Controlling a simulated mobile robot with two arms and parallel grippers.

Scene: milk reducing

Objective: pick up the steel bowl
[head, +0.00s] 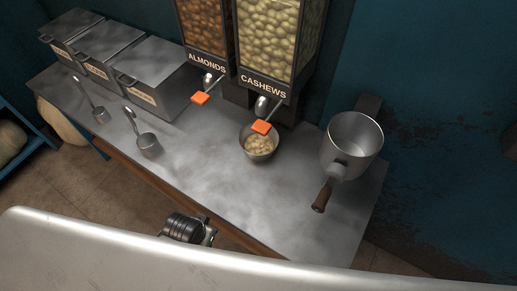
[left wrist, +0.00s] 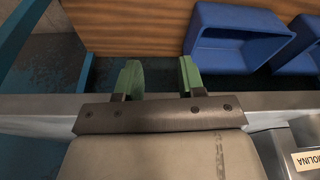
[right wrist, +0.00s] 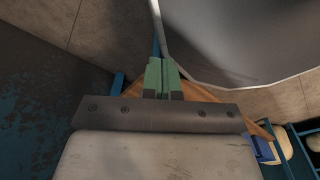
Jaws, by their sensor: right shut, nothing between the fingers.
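The steel bowl (head: 272,156) stands upright on the metal counter under the cashew dispenser, with cashews (head: 259,144) in it. The dispenser's orange-tipped lever partly hides its rim. Neither wrist view shows the bowl. My left gripper (left wrist: 162,78) is open and empty in the left wrist view, facing a counter edge and blue bins below. My right gripper (right wrist: 162,76) is shut with nothing in it, near a grey metal edge. The fingers of both grippers are out of the head view, apart from the bowl.
Cashew (head: 264,42) and almond (head: 204,24) dispensers stand behind the bowl. A steel pot with a wooden handle (head: 353,143) is at right. Two scoops (head: 149,144) and lidded bins (head: 155,70) are at left. The counter (head: 285,205) in front of the bowl is clear.

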